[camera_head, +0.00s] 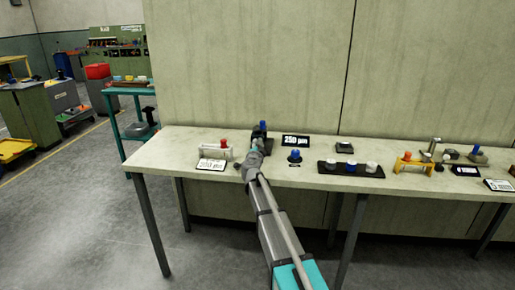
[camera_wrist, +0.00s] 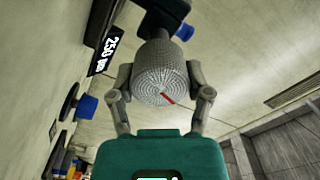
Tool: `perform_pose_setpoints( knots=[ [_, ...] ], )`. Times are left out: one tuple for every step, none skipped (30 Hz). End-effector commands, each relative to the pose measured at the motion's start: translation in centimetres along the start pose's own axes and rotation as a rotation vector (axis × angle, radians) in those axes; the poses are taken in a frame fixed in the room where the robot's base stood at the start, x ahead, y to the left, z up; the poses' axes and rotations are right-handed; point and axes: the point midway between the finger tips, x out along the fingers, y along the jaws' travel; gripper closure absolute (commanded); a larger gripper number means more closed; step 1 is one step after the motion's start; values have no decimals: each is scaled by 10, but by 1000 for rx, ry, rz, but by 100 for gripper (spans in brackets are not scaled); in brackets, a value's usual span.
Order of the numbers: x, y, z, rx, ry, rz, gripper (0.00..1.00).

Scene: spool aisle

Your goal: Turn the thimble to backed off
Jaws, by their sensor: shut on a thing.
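The thimble (camera_wrist: 160,73) is a grey knurled cylinder with a red mark on its end face, right of centre and low. In the wrist view my gripper (camera_wrist: 161,80) has one finger on each side of it, shut on it. A dark body with a blue knob (camera_wrist: 183,32) is behind the thimble. In the head view my gripper (camera_head: 257,147) reaches this dark device (camera_head: 260,132) on the bench, and the thimble is hidden or too small to make out. A black display (camera_head: 295,141) reading 250 µm stands just right of the device.
The long pale bench (camera_head: 180,142) also holds a white frame with a red knob (camera_head: 216,149), a white label (camera_head: 211,164), a blue knob on a black base (camera_head: 295,155), a black tray (camera_head: 325,168) with knobs, and an orange frame (camera_head: 407,164). A wall stands close behind.

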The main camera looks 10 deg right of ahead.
Motion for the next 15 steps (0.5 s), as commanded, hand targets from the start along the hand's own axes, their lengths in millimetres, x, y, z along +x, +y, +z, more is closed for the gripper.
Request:
perform_pose_setpoints(
  knots=[
    [0, -1, 1, 0, -3, -2, 83],
    [0, -1, 1, 0, -3, -2, 83],
    [0, -1, 1, 0, -3, -2, 83],
    [0, -1, 1, 0, -3, -2, 83],
    [0, -1, 1, 0, -3, -2, 83],
    [0, -1, 1, 1, -3, -2, 83],
    [0, -1, 1, 1, -3, -2, 83],
    [0, -1, 1, 1, -3, -2, 32],
    [0, -1, 1, 1, -3, -2, 25],
    [0, -1, 1, 1, -3, -2, 19],
    [0, -1, 1, 1, -2, -2, 13],
    [0, -1, 1, 1, -2, -1, 6],
    [0, 0, 1, 1, -2, -1, 1],
    [0, 0, 1, 1, -2, -1, 1],
    [0, 0, 1, 1, -1, -1, 1]
  ],
)
